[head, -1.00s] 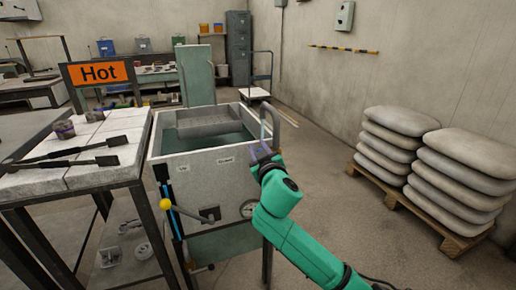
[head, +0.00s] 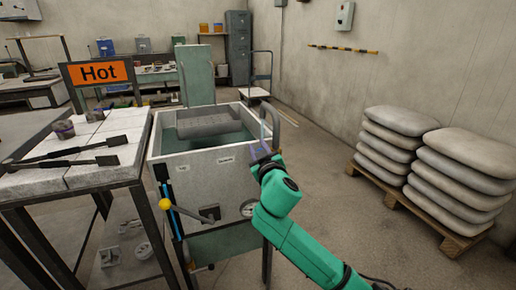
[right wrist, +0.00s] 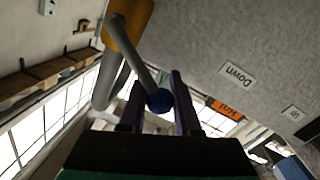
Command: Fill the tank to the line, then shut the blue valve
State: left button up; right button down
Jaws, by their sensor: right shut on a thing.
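The grey tank (head: 238,178) stands at the centre of the head view, with greenish water (head: 174,144) in it. A dark grey tray-like part (head: 208,122) lies partly in the water. A blue strip (head: 164,190) runs down the tank's front left edge; I cannot make out a fill line. My right gripper (head: 260,150) is at the tank's right side. In the right wrist view, its fingers (right wrist: 158,82) are shut on the blue valve knob (right wrist: 159,101), at the end of a lever below a yellow-orange valve body (right wrist: 128,22) by a grey pipe. My left gripper is out of view.
A yellow-knobbed lever (head: 165,204) sticks out at the tank's front left. A bench (head: 30,180) with pale blocks and black tongs stands close on the left, under a Hot sign (head: 99,73). Grey sacks (head: 465,170) fill a pallet at right.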

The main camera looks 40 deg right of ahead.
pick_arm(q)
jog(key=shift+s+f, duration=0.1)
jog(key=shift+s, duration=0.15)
pick_arm(e)
jog(key=shift+f, duration=0.2)
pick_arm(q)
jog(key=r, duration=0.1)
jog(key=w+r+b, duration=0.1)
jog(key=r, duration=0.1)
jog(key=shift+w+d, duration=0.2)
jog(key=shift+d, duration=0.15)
pick_arm(e)
jog(key=f+n, duration=0.1)
jog(key=n, duration=0.1)
jog(key=f+n, duration=0.1)
jog(key=n, duration=0.1)
jog(key=a+f+n, duration=0.1)
jog(key=n, duration=0.2)
jog(key=shift+w+a+f+t, duration=0.1)
jog(key=shift+w+f+t, duration=0.1)
jog(key=shift+f+t, duration=0.2)
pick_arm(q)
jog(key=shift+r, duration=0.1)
pick_arm(e)
jog(key=c, duration=0.6)
grip_release()
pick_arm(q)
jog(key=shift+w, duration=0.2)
